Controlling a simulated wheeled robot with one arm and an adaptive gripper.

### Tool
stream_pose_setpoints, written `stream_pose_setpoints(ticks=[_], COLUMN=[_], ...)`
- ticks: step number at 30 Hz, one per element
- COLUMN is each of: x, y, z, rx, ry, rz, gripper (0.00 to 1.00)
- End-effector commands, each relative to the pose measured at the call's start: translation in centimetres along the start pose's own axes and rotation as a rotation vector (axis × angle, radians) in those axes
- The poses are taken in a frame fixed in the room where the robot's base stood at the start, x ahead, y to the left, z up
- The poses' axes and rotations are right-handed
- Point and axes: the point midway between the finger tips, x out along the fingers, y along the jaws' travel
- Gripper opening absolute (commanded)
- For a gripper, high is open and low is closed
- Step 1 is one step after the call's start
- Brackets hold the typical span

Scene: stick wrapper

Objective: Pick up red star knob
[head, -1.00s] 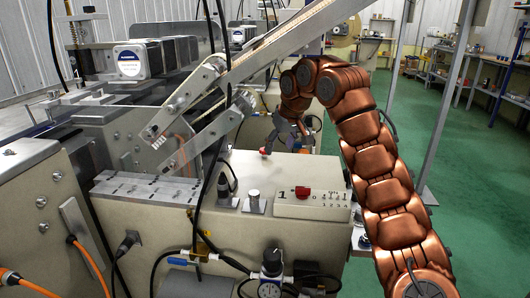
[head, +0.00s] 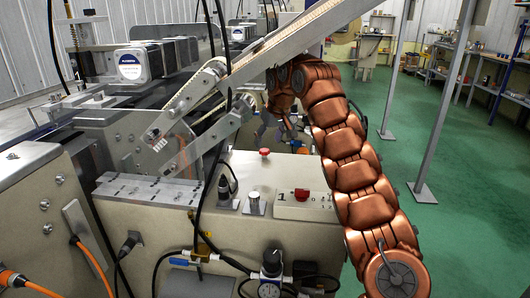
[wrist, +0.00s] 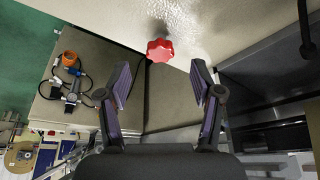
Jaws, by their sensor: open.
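The red star knob (wrist: 159,50) sits on the pale machine surface in the wrist view, just beyond the fingertips and roughly centred between them. In the head view a small red knob (head: 264,152), which looks like the same one, stands on top of the beige machine. My gripper (wrist: 160,82) is open and empty, with one finger on each side and nothing between the pads.
A slanted metal conveyor (head: 292,35) runs above the machine close to my arm. A red switch (head: 302,194) is on a control box nearer the camera. Black cables hang in front of the machine. Green floor (head: 455,195) is open at the right.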

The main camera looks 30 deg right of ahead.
Motion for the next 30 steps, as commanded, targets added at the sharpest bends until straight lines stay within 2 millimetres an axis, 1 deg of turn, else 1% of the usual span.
stream_pose_setpoints(ticks=[5,12,15,18,23,30], x=[0.2,3.8,4.8,5.2,5.1,5.1], y=[0.0,0.0,0.0,0.0,0.0,0.0], z=[-0.4,-0.2,-0.3,-0.3,-0.3,-0.3], rx=[0.000,0.002,0.000,-0.001,-0.001,0.000], ry=[0.000,-0.004,0.001,0.001,0.002,0.001], rz=[0.001,-0.001,0.000,0.000,0.001,0.000], gripper=[0.65,0.65,0.65,0.65,0.65,0.40])
